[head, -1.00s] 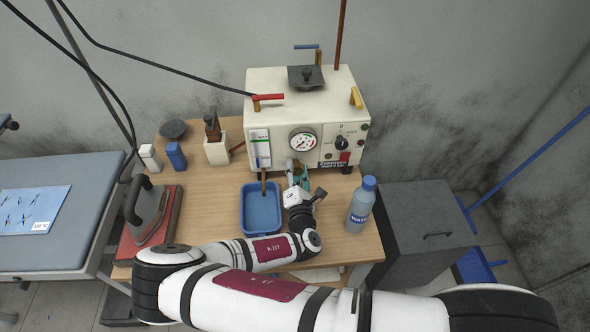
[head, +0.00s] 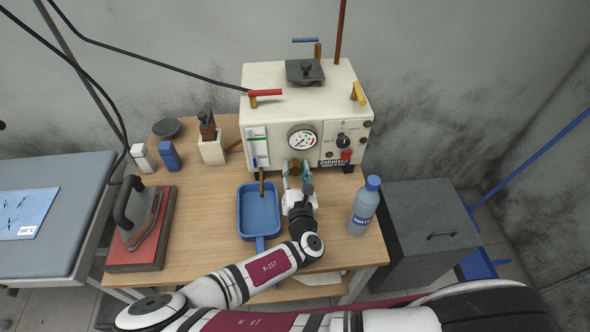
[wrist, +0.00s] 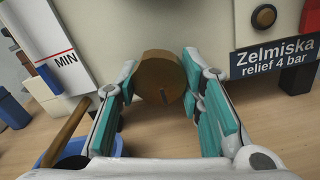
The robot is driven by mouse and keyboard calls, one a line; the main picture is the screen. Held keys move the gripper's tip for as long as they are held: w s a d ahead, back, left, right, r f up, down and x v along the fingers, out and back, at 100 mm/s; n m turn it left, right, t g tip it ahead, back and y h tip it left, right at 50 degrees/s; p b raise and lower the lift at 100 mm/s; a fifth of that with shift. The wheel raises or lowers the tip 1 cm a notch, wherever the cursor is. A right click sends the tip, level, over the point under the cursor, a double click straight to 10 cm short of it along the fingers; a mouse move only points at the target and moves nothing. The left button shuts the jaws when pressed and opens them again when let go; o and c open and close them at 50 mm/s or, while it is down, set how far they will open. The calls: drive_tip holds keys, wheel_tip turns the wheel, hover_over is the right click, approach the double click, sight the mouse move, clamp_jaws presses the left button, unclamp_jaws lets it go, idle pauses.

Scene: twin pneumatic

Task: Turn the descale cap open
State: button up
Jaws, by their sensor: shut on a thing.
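The descale cap is a round brown, brass-like cap (wrist: 160,75) low on the front of the cream boiler (head: 268,143). In the wrist view it sits between the two teal-padded fingers, with a small dark mark near its lower edge. My gripper (wrist: 160,80) is shut on the cap from both sides near the fingertips. In the head view my gripper (head: 296,172) is at the boiler's lower front, below the pressure gauge (head: 302,138), and largely covers the cap.
A blue tray (head: 240,212) stands left of my gripper under a brass spout (head: 262,180). A water bottle (head: 363,206) stands to the right. An iron (head: 139,215) on a red pad is at the left. Some bare wood lies between iron and tray.

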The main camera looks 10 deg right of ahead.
idle(0.4)
drive_tip(key=o, duration=1.2)
drive_tip(key=shift+c, duration=0.2)
